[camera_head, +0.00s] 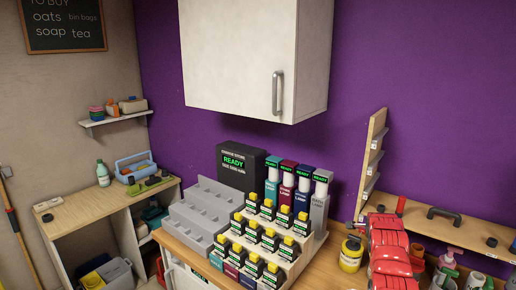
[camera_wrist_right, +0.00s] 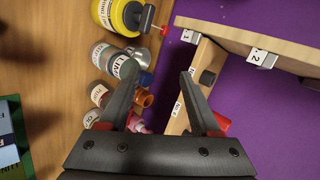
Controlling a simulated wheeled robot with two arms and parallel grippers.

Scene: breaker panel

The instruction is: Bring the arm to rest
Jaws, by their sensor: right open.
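My right gripper (camera_wrist_right: 158,72) is open in the right wrist view, its two black fingers spread with nothing between them. Behind the fingers are small bottles (camera_wrist_right: 110,60) and the wooden shelf rack (camera_wrist_right: 225,35). In the head view a red segmented body (camera_head: 389,250), which looks like my right arm, rises at the lower right in front of the bench; its fingers cannot be made out there. My left gripper is in neither view. Black modules with yellow tops (camera_head: 268,237) stand in rows on a stepped wooden stand, left of the red body.
An empty grey stepped rack (camera_head: 195,222) stands left of the modules. A black box reading READY (camera_head: 240,168) and several lamp units (camera_head: 304,195) stand behind. A yellow jar (camera_head: 351,254) is beside the red body. A white cabinet (camera_head: 240,55) hangs above the bench.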

